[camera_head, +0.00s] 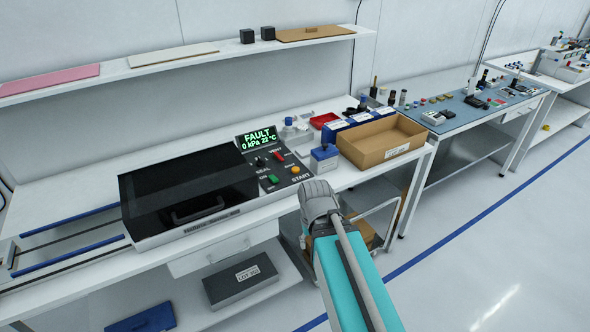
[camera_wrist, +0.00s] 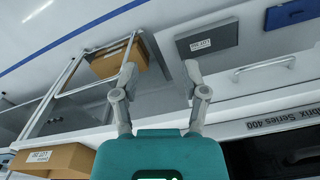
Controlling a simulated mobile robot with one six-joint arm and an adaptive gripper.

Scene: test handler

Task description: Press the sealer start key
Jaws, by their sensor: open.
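The sealer (camera_head: 190,192) is a black-lidded machine on the white bench, its lid shut. On its right side is a dark key panel with a screen (camera_head: 258,138) reading "FAULT 0 kPa 22 °C". The orange start key (camera_head: 295,170) is at the panel's right front, above the word START. A green ON key (camera_head: 272,179) and a red VENT control (camera_head: 279,156) are near it. My gripper (camera_wrist: 160,71) is open and empty in the wrist view. In the head view my arm's end is in front of the bench edge, apart from the key; the fingertips cannot be made out there.
A cardboard box (camera_head: 419,141) and a blue-and-white container (camera_head: 324,161) stand right of the panel. A cart (camera_head: 378,210) with cartons is under the bench. A grey lot box (camera_head: 240,283) lies on the lower shelf. A shelf (camera_head: 225,50) runs above. The floor at right is clear.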

